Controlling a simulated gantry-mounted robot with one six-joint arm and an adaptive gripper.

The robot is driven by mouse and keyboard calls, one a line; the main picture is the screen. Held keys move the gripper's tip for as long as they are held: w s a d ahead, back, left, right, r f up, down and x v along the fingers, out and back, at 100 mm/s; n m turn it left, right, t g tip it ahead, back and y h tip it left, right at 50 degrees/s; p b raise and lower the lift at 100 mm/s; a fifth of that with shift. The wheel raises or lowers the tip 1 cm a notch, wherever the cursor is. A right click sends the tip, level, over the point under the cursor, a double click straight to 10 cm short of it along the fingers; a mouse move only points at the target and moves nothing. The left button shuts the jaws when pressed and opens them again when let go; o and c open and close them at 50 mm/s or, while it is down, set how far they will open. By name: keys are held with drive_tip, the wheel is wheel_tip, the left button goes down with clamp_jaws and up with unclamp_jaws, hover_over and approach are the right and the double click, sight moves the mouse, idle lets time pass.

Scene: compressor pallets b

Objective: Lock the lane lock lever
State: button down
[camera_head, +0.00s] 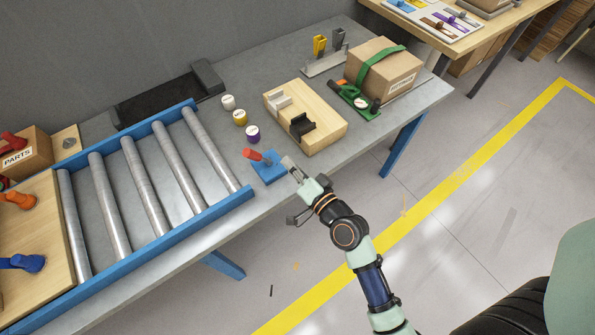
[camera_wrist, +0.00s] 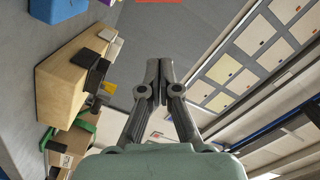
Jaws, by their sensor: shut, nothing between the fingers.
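The lane lock lever has a red handle (camera_head: 252,155) and a blue base (camera_head: 269,168) on the grey table, beside the front right end of the roller lane. The handle leans to the left over the base. My gripper (camera_head: 288,162) is just right of the base, with a gap between its fingers and the red handle. In the wrist view my gripper (camera_wrist: 158,65) has its fingers together and empty.
The roller lane (camera_head: 148,180) with blue rails lies left of the lever. Three small capped cylinders, one of them yellow (camera_head: 239,118), stand behind it. A wooden block (camera_head: 318,125) with grey and black holders sits right. A strapped cardboard box (camera_head: 383,70) stands farther right.

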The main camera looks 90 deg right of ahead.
drive_tip(key=shift+v, duration=1.35)
